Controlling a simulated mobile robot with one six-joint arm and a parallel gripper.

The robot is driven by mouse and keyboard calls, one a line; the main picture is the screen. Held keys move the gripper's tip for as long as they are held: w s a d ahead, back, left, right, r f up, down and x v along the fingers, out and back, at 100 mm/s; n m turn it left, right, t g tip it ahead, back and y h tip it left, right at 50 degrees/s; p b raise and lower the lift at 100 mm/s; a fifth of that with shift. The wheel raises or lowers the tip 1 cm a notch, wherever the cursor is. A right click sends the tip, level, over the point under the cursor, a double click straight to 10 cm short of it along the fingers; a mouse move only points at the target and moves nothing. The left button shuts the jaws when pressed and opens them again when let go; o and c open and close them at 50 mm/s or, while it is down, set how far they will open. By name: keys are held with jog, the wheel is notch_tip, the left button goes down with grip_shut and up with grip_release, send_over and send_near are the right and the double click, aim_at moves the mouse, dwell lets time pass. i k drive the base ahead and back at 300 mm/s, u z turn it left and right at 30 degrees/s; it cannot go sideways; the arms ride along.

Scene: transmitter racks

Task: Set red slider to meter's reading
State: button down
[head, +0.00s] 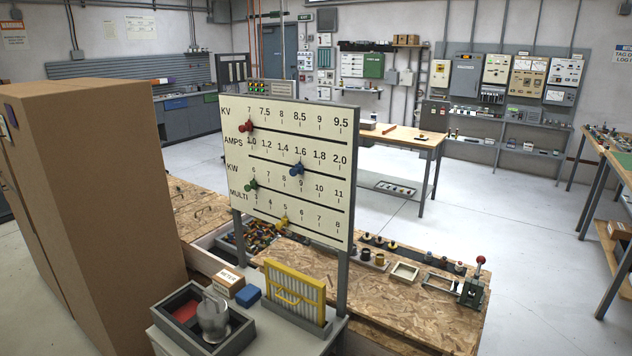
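A white scale board (320,135) stands upright on grey posts, with rows marked KV, AMPS, KW and MULTI. The red slider (247,126) sits at the left end of the KV row's slot, under the 7. The blue slider (297,169) is near 1.6 on AMPS, the green slider (251,184) near 6 on KW, and the yellow slider (283,222) near 5 on MULTI. A small brown box (229,281) labelled METER stands below the board; no reading can be made out. My gripper is not in view.
A tall brown cabinet (95,200) stands close on the left. Below the board are a dark tray (238,338) with a metal vessel (213,318), a blue block (248,295) and a yellow rack (295,288). A wooden bench (430,305) lies behind; open floor (520,220) is right.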

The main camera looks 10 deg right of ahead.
aim_at(248, 126)
jog(key=z, duration=0.05)
jog(key=k, duration=0.9)
jog(key=u, duration=0.15)
jog(key=i, duration=1.4)
jog(key=z, duration=0.05)
